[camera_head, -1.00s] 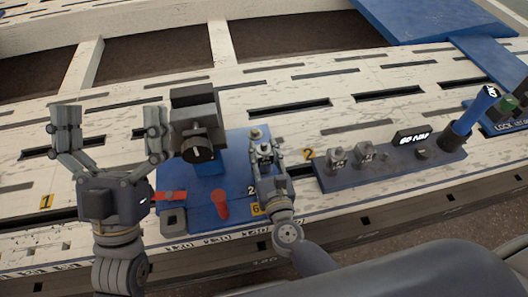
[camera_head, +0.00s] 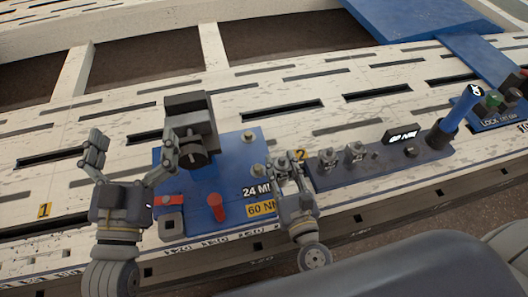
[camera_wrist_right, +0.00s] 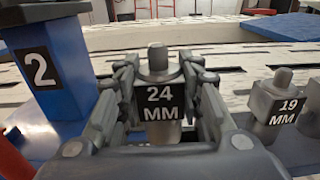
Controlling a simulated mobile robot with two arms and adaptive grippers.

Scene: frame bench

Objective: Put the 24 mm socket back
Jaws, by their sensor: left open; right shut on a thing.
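The grey 24 mm socket (camera_wrist_right: 160,92), with a black "24 MM" label, stands upright between the fingers of my right gripper (camera_wrist_right: 160,85) in the right wrist view. In the head view my right gripper (camera_head: 287,163) is shut on it at the left end of the dark socket rack (camera_head: 385,165). Whether the socket's foot touches the rack is hidden. The 19 mm socket (camera_wrist_right: 275,105) stands just to its right in the wrist view. My left gripper (camera_head: 132,150) is open and empty, left of the dark block on the blue fixture.
The blue fixture plate (camera_head: 230,155) carries a dark block (camera_head: 190,118), a red peg (camera_head: 215,207) and bolts. A blue-handled tool (camera_head: 462,110) stands at the rack's right end. The slotted white bench behind is largely clear.

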